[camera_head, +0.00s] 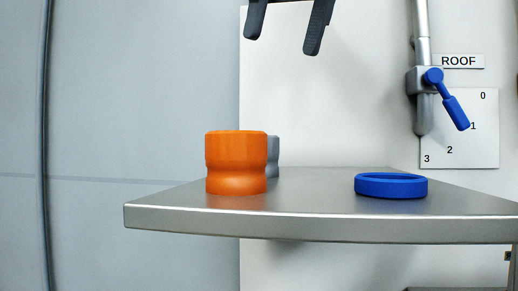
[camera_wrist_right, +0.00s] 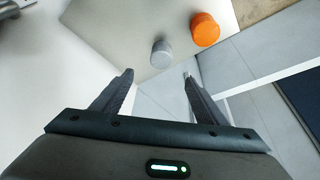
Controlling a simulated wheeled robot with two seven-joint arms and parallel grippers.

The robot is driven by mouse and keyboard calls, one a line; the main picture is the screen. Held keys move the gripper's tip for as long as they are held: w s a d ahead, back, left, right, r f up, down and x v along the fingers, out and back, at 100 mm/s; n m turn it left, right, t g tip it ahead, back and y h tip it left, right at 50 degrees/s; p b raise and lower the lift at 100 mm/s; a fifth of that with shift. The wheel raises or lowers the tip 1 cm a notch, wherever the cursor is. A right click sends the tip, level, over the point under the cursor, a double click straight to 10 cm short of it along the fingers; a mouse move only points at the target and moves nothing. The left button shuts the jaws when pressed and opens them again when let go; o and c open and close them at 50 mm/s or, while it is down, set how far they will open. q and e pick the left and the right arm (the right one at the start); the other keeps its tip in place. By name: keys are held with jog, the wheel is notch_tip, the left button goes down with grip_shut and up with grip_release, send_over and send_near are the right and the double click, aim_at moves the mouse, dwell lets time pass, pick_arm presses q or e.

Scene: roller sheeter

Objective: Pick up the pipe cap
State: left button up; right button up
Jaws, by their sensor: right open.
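An orange, waisted round piece (camera_head: 236,165) stands upright on the metal shelf (camera_head: 310,225), left of centre. A smaller grey round piece (camera_head: 273,157) is behind it, mostly hidden in the head view. A blue ring (camera_head: 391,187) lies flat on the shelf to the right. The frames do not show which is the pipe cap. My right gripper (camera_head: 283,45) is open and empty, high above the shelf. In the wrist view the grey piece (camera_wrist_right: 161,53) is just beyond the open fingers (camera_wrist_right: 158,76), with the orange piece (camera_wrist_right: 205,29) to its right. My left gripper is not in view.
A metal pipe (camera_head: 422,60) with a blue-handled lever (camera_head: 452,104) hangs on the right, beside a ROOF label (camera_head: 459,61) and a numbered plate (camera_head: 482,140). A white wall stands behind the shelf. The shelf between the orange piece and ring is clear.

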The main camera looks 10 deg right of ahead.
jog(key=b, duration=0.1)
send_over(272, 168)
jog(key=w, duration=0.1)
notch_tip(272, 168, down, 11)
jog(key=shift+w+a+r, duration=0.1)
jog(key=shift+a+r, duration=0.05)
dwell(0.5)
jog(key=shift+p+x, duration=0.3)
jog(key=shift+x, duration=2.35)
jog(key=shift+s+a, duration=0.1)
jog(key=shift+s, duration=0.1)
jog(key=c, duration=1.2)
jog(key=shift+o, duration=0.2)
